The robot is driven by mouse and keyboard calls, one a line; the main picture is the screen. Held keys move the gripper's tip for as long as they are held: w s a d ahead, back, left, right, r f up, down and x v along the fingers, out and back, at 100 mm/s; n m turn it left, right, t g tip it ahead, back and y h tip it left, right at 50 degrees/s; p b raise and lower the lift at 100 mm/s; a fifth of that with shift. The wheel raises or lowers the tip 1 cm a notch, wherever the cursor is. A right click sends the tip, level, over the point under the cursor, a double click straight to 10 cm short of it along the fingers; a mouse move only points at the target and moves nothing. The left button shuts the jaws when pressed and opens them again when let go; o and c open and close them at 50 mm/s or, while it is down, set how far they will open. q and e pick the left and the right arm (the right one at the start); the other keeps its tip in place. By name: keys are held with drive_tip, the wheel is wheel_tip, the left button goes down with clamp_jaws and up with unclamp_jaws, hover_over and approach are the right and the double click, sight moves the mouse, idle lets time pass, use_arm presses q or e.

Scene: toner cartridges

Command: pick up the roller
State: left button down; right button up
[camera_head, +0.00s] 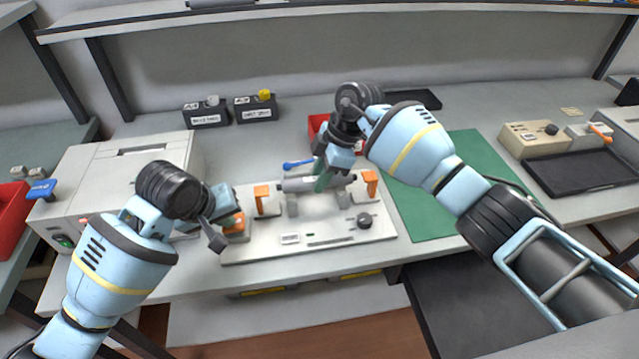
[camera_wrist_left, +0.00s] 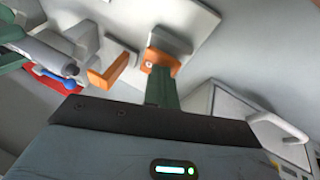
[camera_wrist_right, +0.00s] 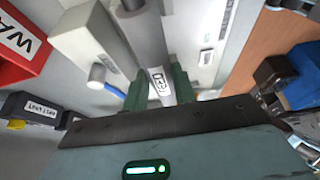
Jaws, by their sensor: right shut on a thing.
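The roller (camera_head: 300,184) is a grey cylinder lying level over the white test fixture (camera_head: 380,232). My right gripper (camera_head: 323,178) is shut around its middle from above. In the right wrist view the roller (camera_wrist_right: 148,42) runs between the two green fingers, with a white label by the tips. I cannot tell whether it rests on the grey posts or hangs just above them. My left gripper (camera_head: 238,222) is at the fixture's left end. In the left wrist view its green fingers (camera_wrist_left: 163,82) look closed together, their tips at an orange block (camera_wrist_left: 160,60).
Orange clamps (camera_head: 370,183) flank the roller. A red bin (camera_head: 316,124) and a blue-handled tool (camera_head: 297,163) are behind it. A white printer (camera_head: 110,190) stands left. A green mat (camera_head: 465,150) lies clear at right. Two black labelled boxes (camera_head: 206,116) stand at the back.

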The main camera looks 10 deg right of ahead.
use_arm(q)
drive_tip(key=shift+f, duration=0.15)
use_arm(e)
wheel_tip(320, 180, up, 7)
drive_tip(key=shift+r, duration=0.2)
